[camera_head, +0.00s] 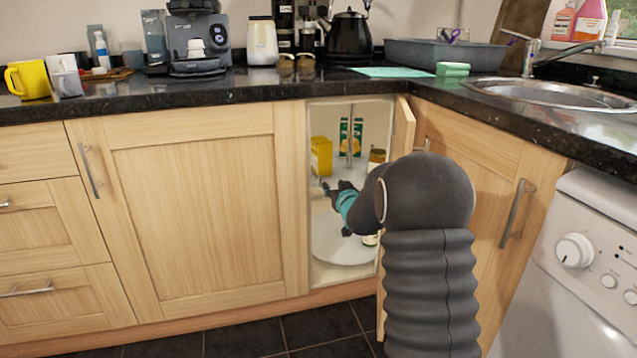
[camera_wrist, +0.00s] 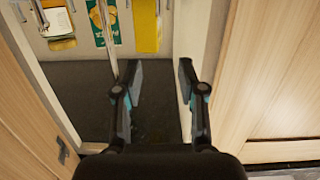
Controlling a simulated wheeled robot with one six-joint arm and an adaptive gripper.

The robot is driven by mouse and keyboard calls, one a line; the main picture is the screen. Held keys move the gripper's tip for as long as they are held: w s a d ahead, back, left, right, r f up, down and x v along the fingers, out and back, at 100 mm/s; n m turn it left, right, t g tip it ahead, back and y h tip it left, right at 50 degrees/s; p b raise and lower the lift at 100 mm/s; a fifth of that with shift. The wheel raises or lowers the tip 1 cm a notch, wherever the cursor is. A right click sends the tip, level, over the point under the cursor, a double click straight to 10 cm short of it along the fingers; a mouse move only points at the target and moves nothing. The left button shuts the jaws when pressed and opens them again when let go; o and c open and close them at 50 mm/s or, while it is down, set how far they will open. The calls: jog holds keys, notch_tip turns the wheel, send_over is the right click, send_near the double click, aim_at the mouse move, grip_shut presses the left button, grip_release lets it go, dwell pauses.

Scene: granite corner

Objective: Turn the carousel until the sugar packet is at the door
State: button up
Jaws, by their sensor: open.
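The carousel stands inside the open corner cupboard. Its pale lower disc (camera_head: 338,248) and thin upright post (camera_head: 350,137) show in the head view. A yellow packet (camera_head: 321,156), a green and orange carton (camera_head: 357,137) and a dark-lidded jar (camera_head: 376,157) stand around the post. I cannot tell which item is the sugar packet. My gripper (camera_head: 339,188) reaches through the doorway, partly hiding the carousel. In the wrist view my gripper (camera_wrist: 161,69) is open, with nothing between its fingers.
The cupboard's left frame (camera_head: 297,210) bounds the opening. The dark worktop (camera_head: 240,84) runs above, holding a kettle (camera_head: 350,38) and coffee machine (camera_head: 197,38). A white appliance (camera_head: 575,285) stands at right.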

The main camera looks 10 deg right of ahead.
jog(key=t+y, duration=0.1)
jog(key=t, duration=0.1)
send_near(321, 180)
jog(key=shift+n, duration=0.3)
jog(key=w, duration=1)
jog(key=shift+w+a+r, duration=0.3)
jog(key=shift+w+a, duration=0.1)
jog(key=shift+c, duration=0.2)
grip_shut()
